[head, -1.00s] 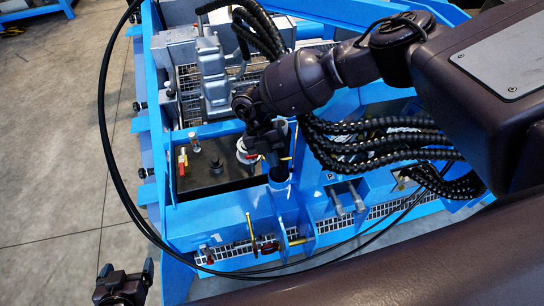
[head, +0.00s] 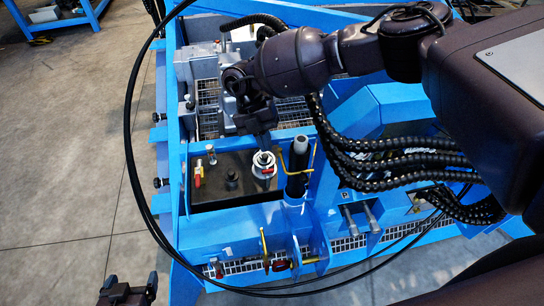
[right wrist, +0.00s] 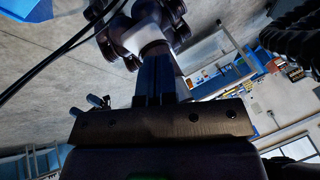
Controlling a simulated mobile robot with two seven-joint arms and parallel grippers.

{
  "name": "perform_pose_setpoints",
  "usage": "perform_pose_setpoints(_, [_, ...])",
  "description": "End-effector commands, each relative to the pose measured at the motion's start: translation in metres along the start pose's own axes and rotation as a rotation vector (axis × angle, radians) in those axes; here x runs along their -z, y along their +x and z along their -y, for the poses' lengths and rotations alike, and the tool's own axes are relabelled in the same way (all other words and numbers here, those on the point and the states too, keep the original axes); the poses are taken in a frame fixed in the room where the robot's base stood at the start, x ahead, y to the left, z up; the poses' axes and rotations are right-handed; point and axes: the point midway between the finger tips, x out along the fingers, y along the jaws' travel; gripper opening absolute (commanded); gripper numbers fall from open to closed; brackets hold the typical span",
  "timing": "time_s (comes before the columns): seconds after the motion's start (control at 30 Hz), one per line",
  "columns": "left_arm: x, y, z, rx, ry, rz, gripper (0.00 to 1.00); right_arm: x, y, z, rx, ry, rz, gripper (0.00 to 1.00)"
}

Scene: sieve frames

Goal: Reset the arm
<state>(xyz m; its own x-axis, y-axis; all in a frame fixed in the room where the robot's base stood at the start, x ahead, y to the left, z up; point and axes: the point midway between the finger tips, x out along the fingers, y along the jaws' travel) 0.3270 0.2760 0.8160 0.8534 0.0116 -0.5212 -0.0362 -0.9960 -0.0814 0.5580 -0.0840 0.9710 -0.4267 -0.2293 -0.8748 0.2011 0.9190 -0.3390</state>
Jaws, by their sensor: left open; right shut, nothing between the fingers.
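My right arm comes in from the upper right in the head view. Its dark gripper (head: 264,139) points down over the blue machine, just above a white cap with a red part (head: 263,166). I cannot tell whether they touch. In the right wrist view its fingers (right wrist: 155,88) are together, with nothing seen between them. My left gripper (head: 128,291) is at the bottom left of the head view, over the floor and apart from the machine. Its two fingers are spread and nothing shows between them.
The blue machine frame (head: 230,222) fills the middle. A dark upright tube (head: 297,170) and a red-handled valve (head: 198,174) stand near the right gripper. Black ribbed hoses (head: 400,160) run at right. A loose black cable (head: 131,150) loops at left. Grey floor (head: 70,130) is clear.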

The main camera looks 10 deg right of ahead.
Motion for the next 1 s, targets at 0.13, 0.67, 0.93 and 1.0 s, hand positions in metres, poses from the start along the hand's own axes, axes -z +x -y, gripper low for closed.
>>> perform_pose_setpoints(0.13, [-0.002, 0.001, 0.000, 0.001, 0.000, 0.001, 0.89, 0.000, -0.010, -0.001, 0.000, 0.000, 0.000, 0.00])
perform_pose_setpoints(0.67, [-0.002, 0.000, 0.001, 0.001, 0.002, 0.003, 0.89, 0.001, -0.013, -0.001, 0.000, 0.001, 0.000, 0.00])
perform_pose_setpoints(0.93, [-0.005, -0.001, 0.002, 0.002, 0.003, 0.007, 0.89, 0.035, 0.022, -0.037, -0.139, -0.110, -0.128, 0.00])
perform_pose_setpoints(1.0, [-0.005, -0.001, 0.002, 0.002, 0.003, 0.007, 0.89, 0.060, 0.038, -0.059, -0.243, -0.174, -0.210, 0.00])
